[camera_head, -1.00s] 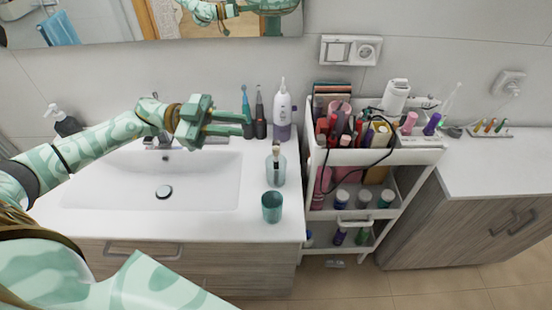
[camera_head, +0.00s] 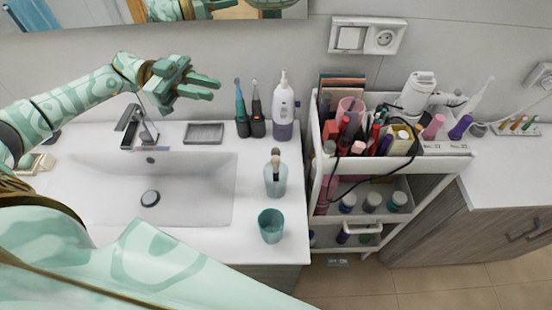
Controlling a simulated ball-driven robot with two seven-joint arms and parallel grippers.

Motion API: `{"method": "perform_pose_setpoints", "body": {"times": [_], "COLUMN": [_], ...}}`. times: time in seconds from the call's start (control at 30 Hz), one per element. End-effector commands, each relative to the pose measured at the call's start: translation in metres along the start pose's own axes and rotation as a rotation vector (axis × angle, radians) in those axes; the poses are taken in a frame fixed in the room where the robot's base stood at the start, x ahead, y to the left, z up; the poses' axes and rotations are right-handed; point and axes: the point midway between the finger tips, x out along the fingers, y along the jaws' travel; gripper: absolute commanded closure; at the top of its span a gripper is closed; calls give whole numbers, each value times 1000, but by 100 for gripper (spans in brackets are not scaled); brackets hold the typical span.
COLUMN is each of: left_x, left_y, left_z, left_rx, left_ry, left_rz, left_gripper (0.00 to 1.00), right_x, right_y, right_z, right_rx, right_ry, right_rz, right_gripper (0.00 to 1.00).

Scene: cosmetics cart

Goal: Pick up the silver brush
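A brush (camera_head: 275,157) with a pale tuft stands upright in a clear teal glass jar (camera_head: 276,184) on the white counter, right of the sink. Its handle is mostly inside the jar, and I cannot tell its colour clearly. My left gripper (camera_head: 207,88) is in the air above the back of the sink, up and left of the brush and well apart from it. Its two fingers are spread with nothing between them. My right gripper is not in view.
A teal cup (camera_head: 271,226) stands in front of the jar. Two electric toothbrushes (camera_head: 249,112) and a white-purple bottle (camera_head: 283,108) stand behind it. The tap (camera_head: 139,130) and a grey dish (camera_head: 204,133) are left. A full cosmetics cart (camera_head: 314,140) stands right.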

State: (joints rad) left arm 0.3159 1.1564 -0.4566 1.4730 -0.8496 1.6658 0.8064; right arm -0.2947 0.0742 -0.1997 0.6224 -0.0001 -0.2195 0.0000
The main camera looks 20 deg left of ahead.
Motion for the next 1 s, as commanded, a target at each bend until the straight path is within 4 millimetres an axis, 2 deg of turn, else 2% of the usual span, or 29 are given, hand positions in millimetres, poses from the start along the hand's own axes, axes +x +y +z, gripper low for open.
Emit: {"method": "perform_pose_setpoints", "body": {"times": [0.03, 0.27, 0.47, 0.57, 0.8, 0.9, 1.0], "left_x": [0, 0, 0, 0, 0, 0, 1], "left_y": [1, 2, 4, 4, 6, 6, 6], "left_z": [12, 50, 91, 119, 203, 221, 226], "left_rx": [-3, -13, -28, -39, -82, -92, -95], "left_ry": [0, -1, -3, -4, -8, -9, -9], "left_rz": [0, 0, 0, 0, 0, 0, 0], "left_gripper": [81, 81, 81, 81, 81, 81, 81], "right_x": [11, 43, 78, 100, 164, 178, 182], "right_y": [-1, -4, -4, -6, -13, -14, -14], "right_z": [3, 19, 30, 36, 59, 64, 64], "right_rx": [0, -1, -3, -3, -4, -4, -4], "right_ry": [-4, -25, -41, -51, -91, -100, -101], "right_rz": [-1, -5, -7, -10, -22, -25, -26], "right_gripper": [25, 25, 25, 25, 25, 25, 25]}}
